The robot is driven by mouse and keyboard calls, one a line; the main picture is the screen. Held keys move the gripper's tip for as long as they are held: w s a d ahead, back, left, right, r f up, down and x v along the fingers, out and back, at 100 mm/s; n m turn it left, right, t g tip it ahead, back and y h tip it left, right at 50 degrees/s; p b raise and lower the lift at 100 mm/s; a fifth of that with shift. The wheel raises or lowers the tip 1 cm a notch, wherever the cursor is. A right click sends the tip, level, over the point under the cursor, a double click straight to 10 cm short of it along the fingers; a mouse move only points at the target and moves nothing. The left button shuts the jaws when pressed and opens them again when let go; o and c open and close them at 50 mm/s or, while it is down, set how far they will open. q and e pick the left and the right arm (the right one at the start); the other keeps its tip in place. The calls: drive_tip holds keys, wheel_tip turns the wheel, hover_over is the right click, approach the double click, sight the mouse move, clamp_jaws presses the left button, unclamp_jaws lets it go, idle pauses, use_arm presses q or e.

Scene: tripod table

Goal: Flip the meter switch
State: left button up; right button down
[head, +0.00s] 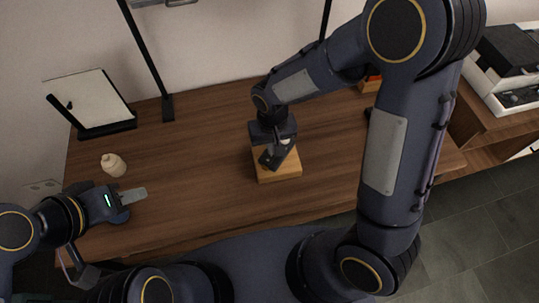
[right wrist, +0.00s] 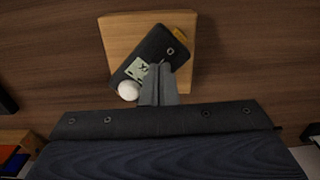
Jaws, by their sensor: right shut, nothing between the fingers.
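The meter (head: 277,156) is a small dark box lying at an angle on a square wooden block (head: 280,175) in the middle of the table. In the right wrist view the meter (right wrist: 165,48) shows a pale green face, a round white knob (right wrist: 128,91) at its lower left and a yellow-orange end at the upper right. My right gripper (right wrist: 160,68) is shut and empty, its fingertips over or against the meter's face; contact is unclear. It hides part of the meter in the head view (head: 281,146). My left gripper (head: 138,196) is over the table's left front, its jaw state unclear.
A cream-coloured figurine (head: 113,165) stands near my left gripper. A white panel on a dark stand (head: 90,103) is at the back left, beside a dark upright post (head: 167,107). The wooden table (head: 195,160) is clear between the figurine and the block.

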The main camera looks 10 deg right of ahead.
drive_tip(key=shift+f+b, duration=0.8)
drive_tip(key=shift+f, duration=0.15)
drive_tip(key=shift+r, duration=0.15)
wheel_tip(320, 180, up, 7)
drive_tip(key=p, duration=0.5)
idle(0.5)
idle(0.4)
drive_tip(key=s+d+r+m+t+y, duration=0.1)
drive_tip(key=s+d+r+t+y, duration=0.1)
drive_tip(key=s+d+r, duration=0.3)
drive_tip(key=s+d+r+m+t+y, duration=0.1)
drive_tip(key=s+d+r+t, duration=0.2)
drive_tip(key=s+r, duration=0.6)
drive_tip(key=d+r, duration=0.1)
drive_tip(key=d, duration=0.1)
drive_tip(key=shift+s+d+t+y, duration=0.3)
drive_tip(key=shift+s+d+y, duration=0.05)
drive_tip(key=shift+s+y, duration=0.05)
